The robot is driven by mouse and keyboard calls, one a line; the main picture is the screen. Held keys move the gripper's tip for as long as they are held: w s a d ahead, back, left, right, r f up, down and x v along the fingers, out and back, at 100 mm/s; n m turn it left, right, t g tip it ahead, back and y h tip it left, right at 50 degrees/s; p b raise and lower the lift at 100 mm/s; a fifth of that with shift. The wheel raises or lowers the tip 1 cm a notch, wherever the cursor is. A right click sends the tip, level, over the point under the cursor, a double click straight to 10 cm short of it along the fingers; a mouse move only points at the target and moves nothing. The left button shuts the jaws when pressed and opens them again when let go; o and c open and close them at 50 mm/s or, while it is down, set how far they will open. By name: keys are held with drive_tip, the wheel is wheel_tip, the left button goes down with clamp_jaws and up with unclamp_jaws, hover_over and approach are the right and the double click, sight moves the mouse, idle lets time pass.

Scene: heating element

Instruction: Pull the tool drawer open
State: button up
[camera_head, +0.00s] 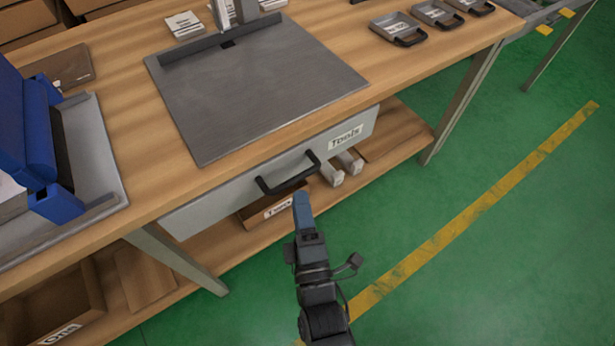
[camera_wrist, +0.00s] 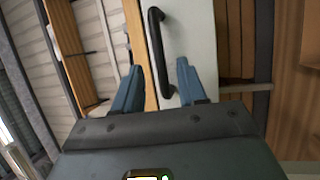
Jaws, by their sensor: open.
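The tool drawer (camera_head: 237,183) is a grey front under the wooden workbench, with a "Tools" label at its right end. It looks shut, nearly flush with the bench edge. Its black bar handle (camera_head: 288,174) sits at the middle of the front; it also shows in the wrist view (camera_wrist: 157,50). My gripper (camera_head: 301,200) is just in front of and below the handle. In the wrist view my gripper (camera_wrist: 158,78) has its two blue fingers apart, with the lower end of the handle showing between the fingertips. I cannot tell whether they touch it.
A grey metal plate (camera_head: 260,90) lies on the wooden workbench (camera_head: 410,65). A blue object (camera_head: 35,140) stands at the left. The lower shelf (camera_head: 400,130) holds boxes and white items. Bench legs (camera_head: 465,105) flank the drawer. The green floor at right is free.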

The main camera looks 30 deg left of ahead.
sight(295, 178)
drive_tip(key=x, duration=0.6)
clamp_jaws()
idle(0.3)
